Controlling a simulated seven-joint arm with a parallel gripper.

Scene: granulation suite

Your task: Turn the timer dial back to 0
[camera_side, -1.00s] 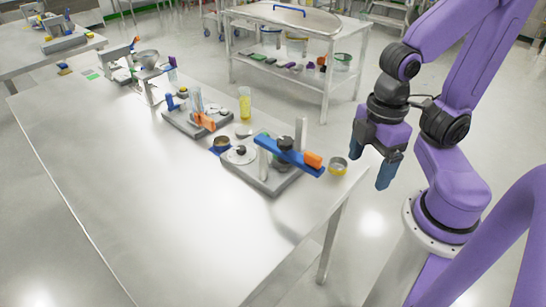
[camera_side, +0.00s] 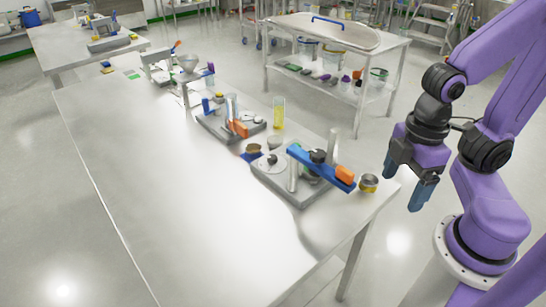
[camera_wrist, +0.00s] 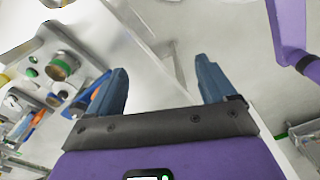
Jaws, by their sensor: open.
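A white round dial with a dark knob (camera_side: 271,161) lies on the grey base plate of the nearest bench device; I take it for the timer dial. Its marks and setting are too small to read. A blue lever with an orange end (camera_side: 322,168) and upright metal posts stand on the same plate, right of the dial. My gripper (camera_side: 405,187) hangs open and empty beyond the table's right edge, well apart from the device. In the wrist view my open gripper (camera_wrist: 161,70) has nothing between its fingers, and part of the blue lever (camera_wrist: 86,95) shows at left.
A small round tin (camera_side: 369,183) stands by the table's right corner. A second device (camera_side: 212,126) and a yellow cylinder (camera_side: 279,112) stand farther back. The table's left and front (camera_side: 170,200) is bare.

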